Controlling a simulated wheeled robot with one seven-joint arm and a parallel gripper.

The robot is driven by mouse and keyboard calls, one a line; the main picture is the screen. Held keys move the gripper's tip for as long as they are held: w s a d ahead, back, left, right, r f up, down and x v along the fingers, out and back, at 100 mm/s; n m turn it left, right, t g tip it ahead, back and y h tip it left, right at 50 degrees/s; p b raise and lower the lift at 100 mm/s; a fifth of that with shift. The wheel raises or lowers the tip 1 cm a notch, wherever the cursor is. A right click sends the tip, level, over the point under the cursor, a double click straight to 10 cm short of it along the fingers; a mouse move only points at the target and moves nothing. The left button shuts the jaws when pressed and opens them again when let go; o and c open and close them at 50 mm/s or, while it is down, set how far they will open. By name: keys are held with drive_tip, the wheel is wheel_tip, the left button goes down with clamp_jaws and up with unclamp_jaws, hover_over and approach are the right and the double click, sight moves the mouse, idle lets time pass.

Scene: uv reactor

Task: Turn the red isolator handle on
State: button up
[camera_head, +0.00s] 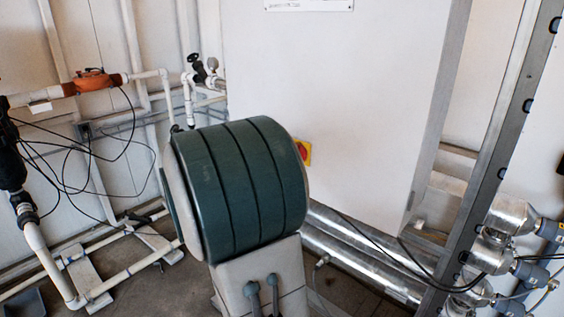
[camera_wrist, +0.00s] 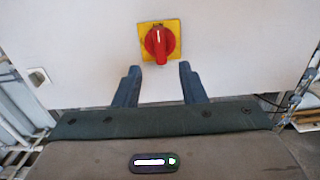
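The red isolator handle (camera_wrist: 159,42) sits on a yellow square plate (camera_wrist: 174,25) on the white cabinet face in the wrist view. Its grip bar points roughly straight up and down. In the head view the red handle (camera_head: 302,151) shows only in part, behind my dark green arm link. My gripper (camera_wrist: 158,72) is open and empty, with its two blue-grey fingers apart. In the wrist picture the fingertips lie just below the handle, one to each side. The fingers appear apart from the handle; the exact distance is hard to tell.
The white cabinet (camera_head: 350,90) fills the middle. Silvery pipes (camera_head: 360,262) run low along its front, and a metal upright (camera_head: 500,130) stands right, beside metal cylinder ends (camera_head: 512,215) with cables. White pipes (camera_head: 50,262) and black cables are at left. The cabinet face around the handle is clear.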

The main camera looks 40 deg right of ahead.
drive_tip(key=a, duration=0.6)
drive_tip(key=shift+s+a, duration=0.3)
drive_tip(key=shift+a, duration=0.1)
